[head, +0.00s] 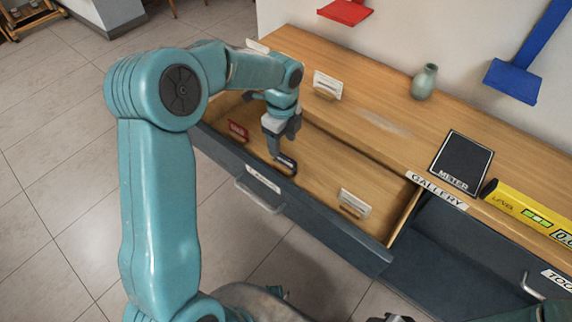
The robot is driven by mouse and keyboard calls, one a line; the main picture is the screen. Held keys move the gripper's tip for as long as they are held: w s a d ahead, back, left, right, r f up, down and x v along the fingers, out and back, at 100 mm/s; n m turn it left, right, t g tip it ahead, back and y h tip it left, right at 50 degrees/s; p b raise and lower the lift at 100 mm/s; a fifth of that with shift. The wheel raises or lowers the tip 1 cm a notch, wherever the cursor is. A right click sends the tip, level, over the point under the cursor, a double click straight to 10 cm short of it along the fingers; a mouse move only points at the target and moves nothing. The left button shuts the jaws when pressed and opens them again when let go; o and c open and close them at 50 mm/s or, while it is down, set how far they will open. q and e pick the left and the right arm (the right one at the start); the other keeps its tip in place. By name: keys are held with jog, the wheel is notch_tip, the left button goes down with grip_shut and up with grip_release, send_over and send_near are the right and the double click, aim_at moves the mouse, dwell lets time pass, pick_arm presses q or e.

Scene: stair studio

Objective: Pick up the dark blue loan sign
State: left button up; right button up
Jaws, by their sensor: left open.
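The dark blue loan sign (287,164) is a small dark plate standing in the open drawer, close to its front wall. My left gripper (283,142) reaches down into the drawer from above, open, with its fingertips right at the sign's upper left side. I cannot tell whether they touch it, and the gripper partly covers the sign. Its lettering is too small to read.
The drawer (320,215) also holds a red sign (238,130) and a white sign (354,204).

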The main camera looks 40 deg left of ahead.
aim_at(283, 163)
pick_arm(q)
jog(key=f, duration=0.2)
jog(key=shift+s+f, duration=0.25)
jog(key=shift+f, duration=0.1)
jog(key=shift+w+f, duration=0.1)
jog(key=shift+f, duration=0.25)
notch_tip(283, 163, down, 4)
jog(key=shift+f+b, duration=0.25)
jog(key=shift+b, duration=0.4)
jog(key=shift+w+f, duration=0.1)
jog(key=shift+f, duration=0.35)
jog(key=shift+r, duration=0.1)
jog(key=c, duration=1.1)
